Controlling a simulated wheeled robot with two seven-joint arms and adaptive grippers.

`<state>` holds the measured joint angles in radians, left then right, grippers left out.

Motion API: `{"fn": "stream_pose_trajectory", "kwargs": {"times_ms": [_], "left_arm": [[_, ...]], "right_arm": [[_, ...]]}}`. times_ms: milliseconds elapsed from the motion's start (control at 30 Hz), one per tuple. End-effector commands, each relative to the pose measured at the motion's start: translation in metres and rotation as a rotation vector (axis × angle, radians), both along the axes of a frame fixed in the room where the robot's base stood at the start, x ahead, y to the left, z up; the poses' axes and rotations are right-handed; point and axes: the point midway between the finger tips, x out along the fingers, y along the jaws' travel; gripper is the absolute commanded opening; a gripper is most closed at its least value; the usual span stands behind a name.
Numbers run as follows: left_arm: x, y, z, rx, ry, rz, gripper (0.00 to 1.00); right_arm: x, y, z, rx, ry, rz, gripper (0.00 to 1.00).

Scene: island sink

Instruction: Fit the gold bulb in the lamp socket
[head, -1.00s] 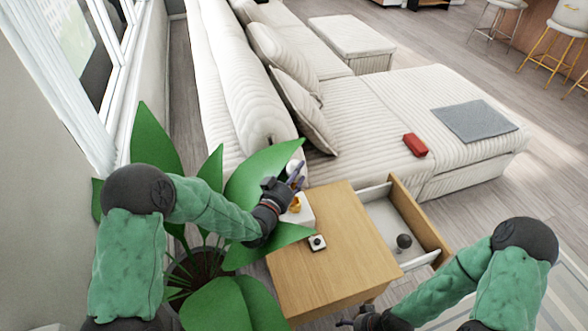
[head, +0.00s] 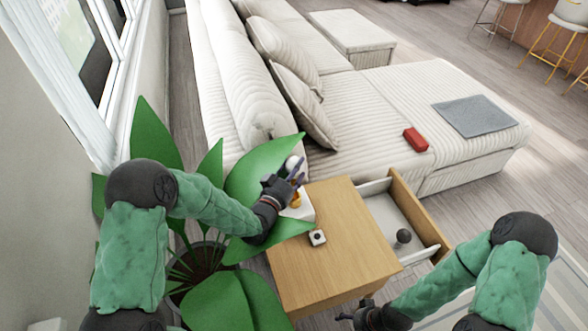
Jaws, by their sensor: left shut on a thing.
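The gold bulb (head: 296,200) shows as a small gold patch just below the fingers of my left gripper (head: 297,175), which is shut on it. A white block-like base (head: 305,211) stands beneath, at the table's back left corner. A rounded white part (head: 292,162) shows behind the fingers. The lamp socket cannot be made out, and I cannot tell whether the bulb touches it. My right gripper (head: 346,316) is low in front of the table, away from the bulb; its finger opening is unclear.
A small white square piece with a dark round top (head: 317,238) lies on the wooden side table (head: 345,262). The open drawer (head: 376,205) holds a dark ball-like object (head: 403,236). Broad plant leaves (head: 262,165) crowd my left arm. A sofa (head: 360,120) stands behind.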

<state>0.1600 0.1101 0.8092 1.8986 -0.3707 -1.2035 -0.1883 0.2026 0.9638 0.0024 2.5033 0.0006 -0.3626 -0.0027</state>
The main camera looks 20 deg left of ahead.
Motion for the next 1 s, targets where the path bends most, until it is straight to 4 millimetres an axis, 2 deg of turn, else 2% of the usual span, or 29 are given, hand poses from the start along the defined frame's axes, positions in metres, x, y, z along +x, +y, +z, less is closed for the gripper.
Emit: {"fn": "stream_pose_trajectory", "kwargs": {"times_ms": [1000], "left_arm": [[0.0002,0.0002,-0.0056,0.000,0.001,0.000,0.27]], "right_arm": [[0.0000,0.0000,0.0000,0.000,0.000,0.000,0.78]]}}
